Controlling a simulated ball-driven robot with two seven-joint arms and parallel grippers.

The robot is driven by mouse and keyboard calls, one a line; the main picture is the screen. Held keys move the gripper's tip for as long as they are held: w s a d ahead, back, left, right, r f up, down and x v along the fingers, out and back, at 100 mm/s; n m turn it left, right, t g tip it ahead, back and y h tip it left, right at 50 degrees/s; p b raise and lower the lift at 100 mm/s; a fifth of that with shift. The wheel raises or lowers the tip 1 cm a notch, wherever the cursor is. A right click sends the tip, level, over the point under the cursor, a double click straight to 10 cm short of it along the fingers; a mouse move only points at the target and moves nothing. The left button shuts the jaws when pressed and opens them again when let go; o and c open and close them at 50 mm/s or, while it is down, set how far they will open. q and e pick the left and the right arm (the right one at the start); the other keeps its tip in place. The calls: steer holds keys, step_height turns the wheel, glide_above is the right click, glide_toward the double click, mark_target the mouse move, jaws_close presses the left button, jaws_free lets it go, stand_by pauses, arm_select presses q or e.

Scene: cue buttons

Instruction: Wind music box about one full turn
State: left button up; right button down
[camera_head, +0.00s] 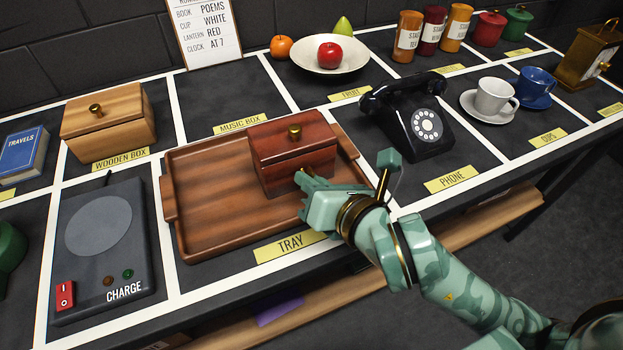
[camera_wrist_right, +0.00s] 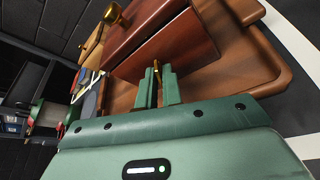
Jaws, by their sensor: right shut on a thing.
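The music box (camera_head: 292,148) is a dark red wooden box with a brass knob on its lid. It stands upright on the wooden tray (camera_head: 205,232), towards the tray's right side. My right gripper (camera_head: 303,181) is at the lower front of the box, its fingers partly hidden by its own hand. In the right wrist view, my right gripper (camera_wrist_right: 158,86) is shut on a small brass winding key (camera_wrist_right: 157,67) at the box's side. The box (camera_wrist_right: 180,45) also shows there, close to the fingertips. My left gripper is not in view.
A black phone (camera_head: 411,120) stands right of the tray, near my right arm. A charging pad (camera_head: 101,265) and a wooden box (camera_head: 108,125) are to the left. A fruit bowl (camera_head: 310,62) stands behind. The space marked "MUSIC BOX" (camera_head: 240,124) is bare.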

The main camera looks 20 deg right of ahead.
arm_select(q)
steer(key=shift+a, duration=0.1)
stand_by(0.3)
arm_select(e)
steer(key=c, duration=1.6)
jaws_free()
steer(key=shift+c, duration=0.2)
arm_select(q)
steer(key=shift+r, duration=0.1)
arm_select(e)
steer(key=shift+s+d+r+p, duration=0.1)
steer(key=shift+s+r+p, duration=0.15)
steer(key=shift+p, duration=0.15)
arm_select(q)
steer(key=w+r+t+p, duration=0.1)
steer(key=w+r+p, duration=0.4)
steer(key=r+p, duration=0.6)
steer(key=shift+p, duration=0.45)
arm_select(e)
steer(key=v, duration=1.5)
steer(key=shift+s+d, duration=0.2)
steer(key=shift+s, duration=0.2)
